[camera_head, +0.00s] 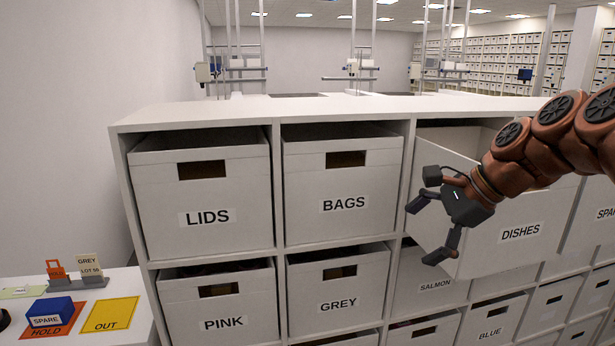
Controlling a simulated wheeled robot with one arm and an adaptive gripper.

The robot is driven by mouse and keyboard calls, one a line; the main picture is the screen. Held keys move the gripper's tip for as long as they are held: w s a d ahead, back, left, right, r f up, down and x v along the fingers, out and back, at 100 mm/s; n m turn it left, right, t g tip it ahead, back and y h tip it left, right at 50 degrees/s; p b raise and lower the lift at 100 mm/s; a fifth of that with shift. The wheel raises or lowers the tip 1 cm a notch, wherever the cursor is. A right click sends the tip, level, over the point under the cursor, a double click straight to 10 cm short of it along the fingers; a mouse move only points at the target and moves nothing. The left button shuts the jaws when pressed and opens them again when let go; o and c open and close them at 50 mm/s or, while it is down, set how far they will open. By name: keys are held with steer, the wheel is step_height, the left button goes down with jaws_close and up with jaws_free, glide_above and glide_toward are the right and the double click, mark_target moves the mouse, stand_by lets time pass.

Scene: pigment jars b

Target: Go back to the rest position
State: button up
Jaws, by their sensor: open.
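My gripper (428,229) is open and empty, its dark fingers apart and pointing left. It hangs in front of the shelf (280,108), near the left edge of the DISHES bin (520,256). My arm reaches in from the right and covers part of that bin. The DISHES bin stands pulled out of its compartment and sits askew, with dark space above and behind it. I cannot tell whether the gripper touches the bin.
The LIDS bin (228,196), BAGS bin (346,182), PINK bin (215,306) and GREY bin (340,288) sit in their compartments. A white table (135,279) at lower left holds a blue SPARE box (52,311), an orange HOLD mat (36,332) and a yellow OUT mat (112,312).

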steer(key=s+a+f+n+g+h+b, duration=0.1)
steer(key=s+a+f+n, duration=0.1)
steer(key=s+f, duration=0.2)
steer(key=s+a+f+n+g+h, duration=0.1)
steer(key=s+a+f+n, duration=0.2)
steer(key=s+f, duration=0.15)
steer(key=s+d+f+n+g+h+b, duration=0.1)
steer(key=s+f+n+g+h+b, duration=0.1)
steer(key=s+f+n, duration=0.3)
steer(key=s+d+f+n+g+h+b, duration=0.1)
steer(key=s+f+n, duration=0.5)
steer(key=s+f, duration=0.7)
steer(key=s+d+g+h, duration=0.1)
steer(key=s, duration=0.3)
steer(key=shift+f+b, duration=0.35)
steer(key=shift+f, duration=0.05)
steer(key=shift+s+d, duration=0.1)
